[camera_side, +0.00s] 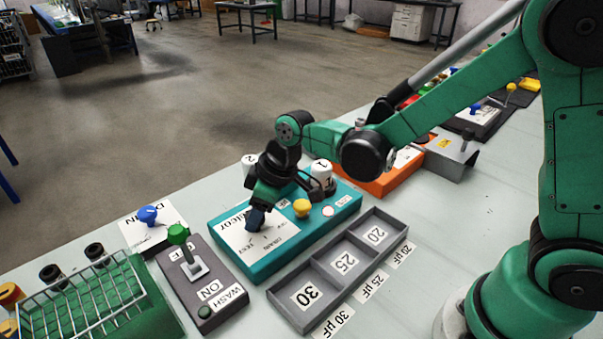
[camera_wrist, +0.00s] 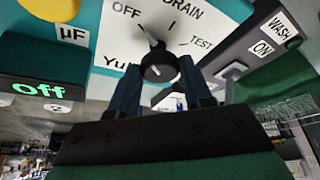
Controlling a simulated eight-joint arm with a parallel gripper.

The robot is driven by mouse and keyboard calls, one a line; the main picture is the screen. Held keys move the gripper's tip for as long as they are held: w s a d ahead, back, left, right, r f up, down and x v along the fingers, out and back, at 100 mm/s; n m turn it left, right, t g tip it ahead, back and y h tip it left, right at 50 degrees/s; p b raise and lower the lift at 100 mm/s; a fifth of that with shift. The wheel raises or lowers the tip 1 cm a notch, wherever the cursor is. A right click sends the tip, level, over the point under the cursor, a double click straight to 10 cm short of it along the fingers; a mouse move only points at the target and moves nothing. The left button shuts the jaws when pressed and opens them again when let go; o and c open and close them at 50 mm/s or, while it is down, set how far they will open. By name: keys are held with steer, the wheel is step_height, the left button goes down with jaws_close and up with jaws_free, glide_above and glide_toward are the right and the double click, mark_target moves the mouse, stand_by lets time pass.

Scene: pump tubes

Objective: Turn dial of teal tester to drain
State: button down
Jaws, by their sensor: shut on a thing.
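The teal tester (camera_side: 262,268) stands on the bench in the side view, with a white dial plate (camera_wrist: 105,48) marked OFF, DRAIN and TEST. My gripper (camera_side: 256,222) points down over this plate. In the wrist view the dark dial (camera_wrist: 160,66) sits between the two fingers of my gripper (camera_wrist: 163,92), which are shut on it. A dark display (camera_wrist: 40,90) reads "Off" in green. In the side view the fingers hide the dial.
A yellow button (camera_side: 302,208) and white cylinders numbered 1 (camera_side: 321,175) and 2 (camera_side: 249,160) are close to my gripper. A grey WASH box (camera_side: 203,285) with a green-knobbed lever stands left. A grey divided tray (camera_side: 345,262) lies in front.

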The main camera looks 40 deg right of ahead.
mark_target(263, 240)
steer(key=m+h, duration=0.1)
steer(key=m, duration=0.4)
steer(key=shift+a+t+h, duration=0.15)
steer(key=shift+t+h, duration=0.25)
steer(key=m+h, duration=0.1)
steer(key=m, duration=0.1)
steer(key=m+h, duration=0.1)
steer(key=m, duration=0.2)
steer(key=shift+a, duration=0.15)
steer(key=shift+m, duration=0.3)
steer(key=shift+c, duration=2)
jaws_free()
steer(key=shift+v, duration=2.85)
